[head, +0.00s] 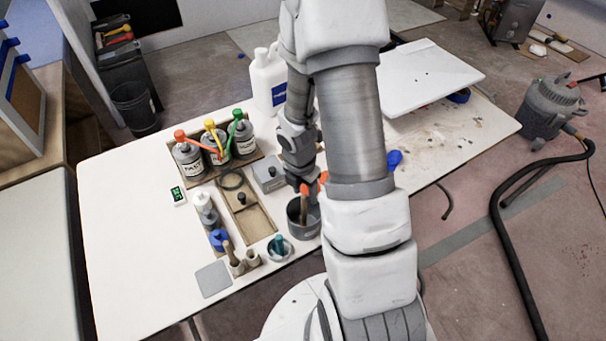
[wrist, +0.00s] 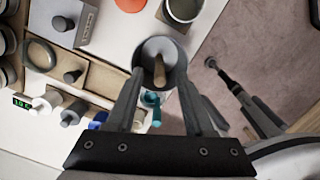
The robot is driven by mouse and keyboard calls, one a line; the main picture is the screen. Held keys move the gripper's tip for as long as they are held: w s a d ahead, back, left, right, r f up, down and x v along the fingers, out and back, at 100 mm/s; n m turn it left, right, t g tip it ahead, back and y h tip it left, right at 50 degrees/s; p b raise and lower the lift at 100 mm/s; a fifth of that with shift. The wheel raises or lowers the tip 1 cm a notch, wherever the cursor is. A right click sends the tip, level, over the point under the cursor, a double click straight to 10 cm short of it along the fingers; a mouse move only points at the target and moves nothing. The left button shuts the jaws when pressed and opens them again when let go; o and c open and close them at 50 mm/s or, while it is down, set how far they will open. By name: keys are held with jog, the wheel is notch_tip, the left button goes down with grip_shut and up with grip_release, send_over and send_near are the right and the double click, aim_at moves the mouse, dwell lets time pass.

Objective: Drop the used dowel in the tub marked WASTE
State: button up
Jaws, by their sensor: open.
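The dowel (wrist: 160,70) is a brown stick seen steeply from above in the wrist view, over or inside the mouth of a dark grey round tub (wrist: 146,55). In the head view the dowel (head: 304,207) stands nearly upright at the tub (head: 303,231), below my gripper (head: 305,188). In the wrist view my gripper (wrist: 163,88) is open, with its fingers apart on either side of the dowel and tub. I cannot tell whether the dowel touches the tub's floor. No WASTE marking is readable on the tub.
A small dish with a teal tool (head: 279,247) sits left of the tub. A wooden tray (head: 262,222), a metal box (head: 268,177) and several labelled bottles (head: 216,151) stand farther left and back. Another grey tin (wrist: 183,8) is near. The table's front edge is close.

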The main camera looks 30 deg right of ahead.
notch_tip(320, 180, up, 17)
jog(key=a+p, duration=0.1)
jog(key=p, duration=0.3)
jog(key=shift+s+a, duration=0.4)
jog(key=shift+s, duration=0.05)
jog(key=shift+f, duration=0.1)
jog(key=s+a+r+m+t, duration=0.1)
jog(key=s+a+r+m, duration=0.2)
jog(key=r+m, duration=0.3)
jog(key=s+a+r+m+t, duration=0.2)
jog(key=s+a+r+m, duration=0.1)
jog(key=r+m, duration=0.4)
jog(key=s+a+r+m+t+y, duration=0.1)
jog(key=s+a+r+m+t, duration=0.1)
jog(key=s+r+m, duration=0.3)
jog(key=a+r+m, duration=0.1)
jog(key=m, duration=0.3)
jog(key=shift+s+r+m, duration=0.3)
jog(key=shift+s+m, duration=0.05)
jog(key=shift+m, duration=0.05)
